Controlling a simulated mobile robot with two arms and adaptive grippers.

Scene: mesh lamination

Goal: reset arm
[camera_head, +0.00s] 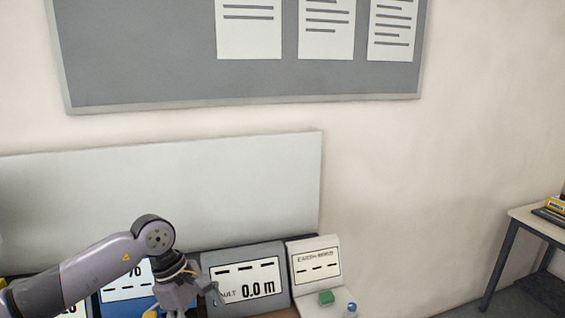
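My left arm comes in from the lower left, and its gripper (192,305) hangs in front of a row of display panels at the bottom of the view. The gripper is partly cut off by the bottom edge, so I cannot tell whether its fingers are open or shut, and I see nothing held in it. My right arm and gripper are out of view.
A grey panel (262,263) reads 0.0 m beside a white console (315,262) with a green button (326,298) and a blue knob (352,309). A pale board (170,190) stands behind. A side table (530,217) is at right.

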